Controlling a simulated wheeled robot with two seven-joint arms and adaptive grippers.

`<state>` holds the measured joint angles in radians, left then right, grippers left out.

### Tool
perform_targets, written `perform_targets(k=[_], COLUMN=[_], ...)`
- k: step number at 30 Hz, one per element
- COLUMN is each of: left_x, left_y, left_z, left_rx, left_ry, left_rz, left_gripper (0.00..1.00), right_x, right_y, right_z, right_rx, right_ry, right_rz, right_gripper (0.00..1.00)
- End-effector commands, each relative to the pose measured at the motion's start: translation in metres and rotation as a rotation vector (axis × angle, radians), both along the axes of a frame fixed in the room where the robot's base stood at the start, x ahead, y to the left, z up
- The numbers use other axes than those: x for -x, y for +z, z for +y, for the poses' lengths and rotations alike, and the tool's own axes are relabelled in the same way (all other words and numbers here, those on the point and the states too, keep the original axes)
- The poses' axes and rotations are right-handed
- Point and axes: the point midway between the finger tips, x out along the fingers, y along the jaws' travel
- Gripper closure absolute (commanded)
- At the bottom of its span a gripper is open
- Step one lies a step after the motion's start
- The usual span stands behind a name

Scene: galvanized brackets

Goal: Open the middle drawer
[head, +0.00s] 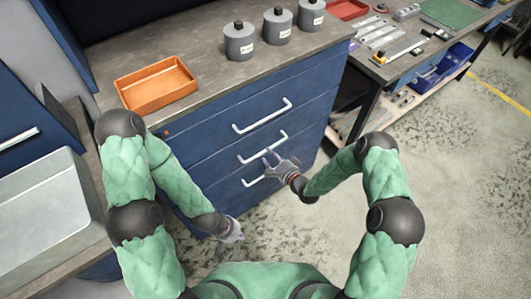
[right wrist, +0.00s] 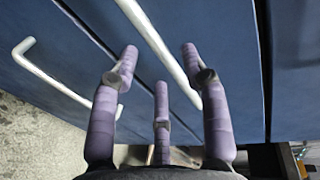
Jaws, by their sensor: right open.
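The blue cabinet (head: 200,170) has a stack of drawers with white bar handles. The middle drawer's handle (head: 244,160) is partly hidden by my right gripper (head: 274,160). My right gripper is open at this handle. In the right wrist view, its purple-grey fingers (right wrist: 160,80) are spread, and the middle handle (right wrist: 158,45) runs between them; I cannot tell whether they touch it. The drawer front looks flush with the others. My left gripper (head: 234,235) hangs low in front of the cabinet, away from the handles; its fingers are too small to read.
The top handle (head: 262,116) is above, and the bottom handle (head: 252,182) is below, also in the right wrist view (right wrist: 60,80). An orange tray (head: 157,84) and several grey canisters (head: 239,41) stand on the cabinet top. Open floor (head: 470,190) lies at right.

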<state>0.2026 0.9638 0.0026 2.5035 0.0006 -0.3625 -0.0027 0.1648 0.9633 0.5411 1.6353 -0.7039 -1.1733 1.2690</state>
Motion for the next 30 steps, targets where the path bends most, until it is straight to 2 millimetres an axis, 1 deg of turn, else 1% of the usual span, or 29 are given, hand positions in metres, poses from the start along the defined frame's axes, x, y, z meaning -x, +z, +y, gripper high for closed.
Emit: perform_targets(k=[1, 4, 9, 13, 20, 21, 23, 24, 25, 30], left_x=[0.000, 0.000, 0.000, 0.000, 0.000, 0.000, 0.000, 0.000, 0.000, 0.000], left_y=[-0.005, -0.008, -0.012, -0.012, -0.012, -0.012, -0.012, -0.012, -0.012, -0.012], left_z=[0.000, 0.000, 0.000, 0.000, 0.000, 0.000, 0.000, 0.000, 0.000, 0.000], left_rx=[0.000, 0.000, 0.000, 0.000, 0.000, 0.000, 0.000, 0.000, 0.000, 0.000], left_ry=[0.000, 0.000, 0.000, 0.000, 0.000, 0.000, 0.000, 0.000, 0.000, 0.000], left_rz=[0.000, 0.000, 0.000, 0.000, -0.001, -0.001, -0.001, -0.001, -0.001, -0.001], left_gripper=[1.00, 1.00, 1.00, 1.00, 1.00, 1.00, 1.00, 1.00, 1.00, 1.00], right_x=[-0.007, -0.018, -0.029, -0.032, -0.032, -0.032, -0.032, -0.032, -0.032, -0.032], right_y=[-0.004, -0.006, -0.008, -0.008, -0.008, -0.008, -0.008, -0.008, -0.008, -0.008], right_z=[0.006, 0.013, 0.021, 0.023, 0.023, 0.023, 0.023, 0.023, 0.023, 0.023], right_rx=[0.001, 0.001, 0.002, 0.001, 0.002, 0.002, 0.002, 0.002, 0.002, 0.002], right_ry=[0.003, 0.000, 0.000, -0.001, -0.001, -0.001, -0.001, -0.001, -0.001, -0.001], right_rz=[-0.003, -0.002, -0.001, -0.001, 0.000, 0.000, 0.000, 0.000, 0.000, 0.000], right_gripper=[0.54, 0.54, 0.54, 0.54, 0.54, 0.65, 0.82, 0.94, 1.00, 1.00])
